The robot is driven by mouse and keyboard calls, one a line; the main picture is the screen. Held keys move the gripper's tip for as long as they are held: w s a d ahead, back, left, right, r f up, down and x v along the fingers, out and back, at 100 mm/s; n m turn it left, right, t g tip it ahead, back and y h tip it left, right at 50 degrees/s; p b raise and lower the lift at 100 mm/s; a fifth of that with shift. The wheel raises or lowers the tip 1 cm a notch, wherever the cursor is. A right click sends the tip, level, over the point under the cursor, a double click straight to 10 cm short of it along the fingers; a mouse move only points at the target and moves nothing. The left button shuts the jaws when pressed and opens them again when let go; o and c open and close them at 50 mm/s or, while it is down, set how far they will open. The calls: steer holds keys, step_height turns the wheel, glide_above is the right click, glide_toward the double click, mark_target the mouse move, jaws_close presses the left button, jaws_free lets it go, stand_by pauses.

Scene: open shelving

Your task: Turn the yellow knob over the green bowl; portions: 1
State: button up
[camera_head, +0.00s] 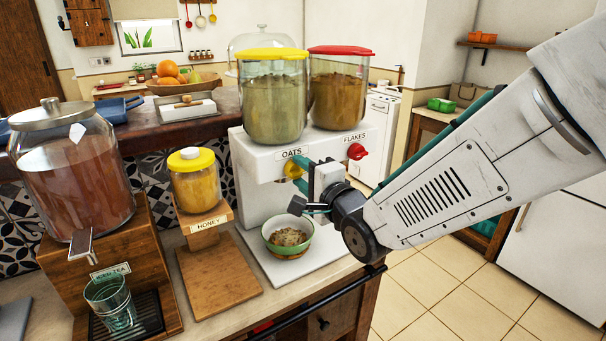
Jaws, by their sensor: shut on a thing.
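The yellow knob (291,170) sits on the front of the white dispenser (262,156) under the label OATS. My gripper (303,179) is at the knob from the right, shut on it; its fingers hide part of the knob. The green bowl (269,228) stands upright on the dispenser's white base, below the knob. Pale brown oats (288,237) lie in the bowl. The clear oats container (272,108) with a yellow lid sits on top of the dispenser.
A red knob (357,152) labelled FLAKES is just right of my gripper. A honey jar (195,182) on a wooden stand is left of the bowl. An iced tea dispenser (77,180) with a glass (112,303) stands at far left. The counter's front edge runs below the bowl.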

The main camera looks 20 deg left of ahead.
steer(key=o, duration=1)
steer(key=shift+s+d, duration=0.1)
steer(key=v, duration=0.7)
steer(key=shift+s+d, duration=0.2)
